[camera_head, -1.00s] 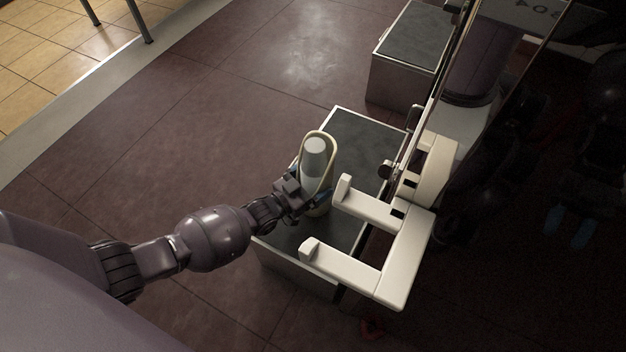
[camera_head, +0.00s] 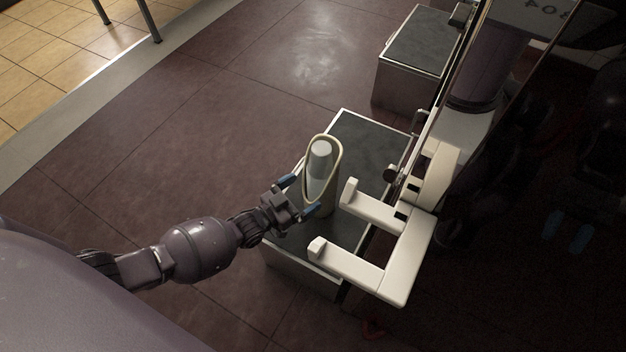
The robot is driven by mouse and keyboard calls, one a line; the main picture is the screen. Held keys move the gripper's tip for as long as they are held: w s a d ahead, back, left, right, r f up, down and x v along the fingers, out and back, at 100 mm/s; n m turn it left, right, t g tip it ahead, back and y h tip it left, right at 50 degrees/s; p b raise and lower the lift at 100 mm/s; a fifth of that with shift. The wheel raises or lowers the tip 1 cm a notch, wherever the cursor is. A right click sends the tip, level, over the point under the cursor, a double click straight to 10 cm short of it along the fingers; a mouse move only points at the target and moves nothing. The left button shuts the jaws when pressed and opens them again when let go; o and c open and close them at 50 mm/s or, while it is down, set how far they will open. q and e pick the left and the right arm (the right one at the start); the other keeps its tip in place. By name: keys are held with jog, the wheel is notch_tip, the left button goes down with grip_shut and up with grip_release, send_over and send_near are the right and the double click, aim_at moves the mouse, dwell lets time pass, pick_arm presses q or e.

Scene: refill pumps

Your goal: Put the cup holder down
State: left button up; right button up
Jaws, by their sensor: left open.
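The cup holder (camera_head: 327,200) is a tall cream holder with a slanted oval opening and a pale grey cup-like piece inside. It stands upright on the dark top of a low metal-sided box (camera_head: 366,143). My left gripper (camera_head: 300,195) is open, with its blue-tipped fingers apart, just to the left of the holder. I see no grip on the holder; whether a fingertip still touches it is hard to tell. Two dim blue fingertips, apparently of my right gripper (camera_head: 567,230), show in the dark at the right, away from the holder.
A white forked bracket (camera_head: 395,270) reaches over the box close to the holder's right. A tall glass-and-metal frame (camera_head: 440,100) rises behind it. A second low box (camera_head: 425,40) stands farther back. The tiled floor (camera_head: 200,130) to the left is clear.

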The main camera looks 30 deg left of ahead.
pick_arm(q)
jog(key=p+v, duration=0.1)
jog(key=v, duration=0.5)
jog(key=shift+s, duration=0.2)
jog(key=shift+r, duration=0.1)
